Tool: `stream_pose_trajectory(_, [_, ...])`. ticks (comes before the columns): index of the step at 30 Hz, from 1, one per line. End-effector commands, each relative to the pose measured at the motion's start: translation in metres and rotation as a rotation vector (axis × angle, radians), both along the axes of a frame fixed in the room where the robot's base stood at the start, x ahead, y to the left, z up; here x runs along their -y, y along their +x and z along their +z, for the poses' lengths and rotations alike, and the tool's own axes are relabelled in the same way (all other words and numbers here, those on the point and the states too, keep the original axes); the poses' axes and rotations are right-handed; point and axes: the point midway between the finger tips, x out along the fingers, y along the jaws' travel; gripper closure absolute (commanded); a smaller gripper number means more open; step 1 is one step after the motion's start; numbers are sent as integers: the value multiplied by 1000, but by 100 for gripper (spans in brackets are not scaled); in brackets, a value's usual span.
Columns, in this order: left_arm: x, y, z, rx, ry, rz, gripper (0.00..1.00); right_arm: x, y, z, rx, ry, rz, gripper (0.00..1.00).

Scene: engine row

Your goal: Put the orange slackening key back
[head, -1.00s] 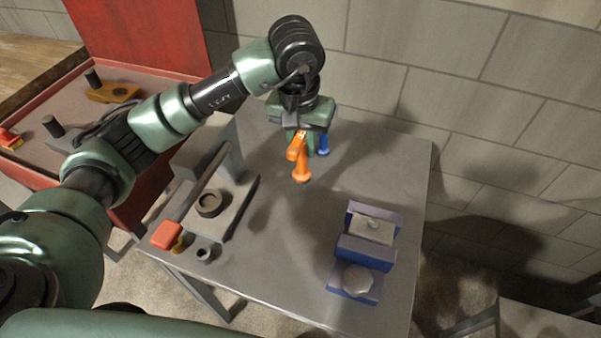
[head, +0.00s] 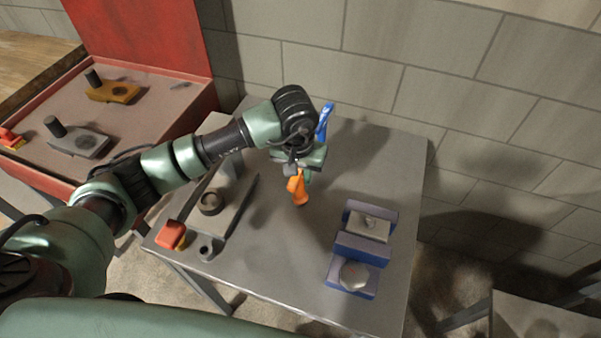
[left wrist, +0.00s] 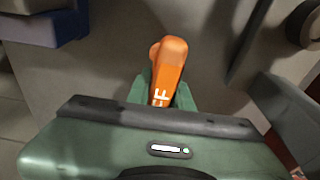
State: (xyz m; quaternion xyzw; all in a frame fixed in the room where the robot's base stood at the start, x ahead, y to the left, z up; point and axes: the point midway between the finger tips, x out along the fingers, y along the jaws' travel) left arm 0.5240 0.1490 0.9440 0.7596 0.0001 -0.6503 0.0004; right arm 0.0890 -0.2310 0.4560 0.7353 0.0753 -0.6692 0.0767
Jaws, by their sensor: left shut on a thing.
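My left gripper (head: 303,176) is shut on the orange slackening key (head: 298,190) above the grey table, on the near side of a blue key (head: 325,121). The orange key points down, with its wider end lowest; I cannot tell whether it touches the table. In the left wrist view the orange key (left wrist: 169,65) sits between the green fingers (left wrist: 162,95), with white lettering on it. The blue key is partly hidden by my arm. My right gripper is not in view.
A blue block fixture (head: 364,249) with metal parts stands at the right of the table (head: 300,270). A grey plate with a ring (head: 211,201) and a red-ended part (head: 172,234) lie at the left. A red toolbox (head: 140,124) stands at the far left. The table's front middle is clear.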

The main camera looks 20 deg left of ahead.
Motion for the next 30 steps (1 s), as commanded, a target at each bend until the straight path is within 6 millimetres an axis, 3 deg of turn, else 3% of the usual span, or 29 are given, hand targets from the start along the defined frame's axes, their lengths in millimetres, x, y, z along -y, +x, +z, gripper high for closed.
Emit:
stream_pose_trajectory(3, [0,1,-1,4,-1,0,100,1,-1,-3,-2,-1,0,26])
stream_pose_trajectory(4, [0,0,-2,1,0,0,76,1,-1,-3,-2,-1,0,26])
stream_pose_trajectory(6, [0,0,-1,0,0,0,57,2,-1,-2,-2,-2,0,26])
stream_pose_trajectory(19, [0,0,5,3,0,0,57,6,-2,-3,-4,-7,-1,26])
stream_pose_trajectory(23, [-1,-3,24,6,1,-2,57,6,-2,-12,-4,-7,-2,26])
stream_pose_trajectory(30, [0,-10,76,8,1,0,57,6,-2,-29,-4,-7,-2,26])
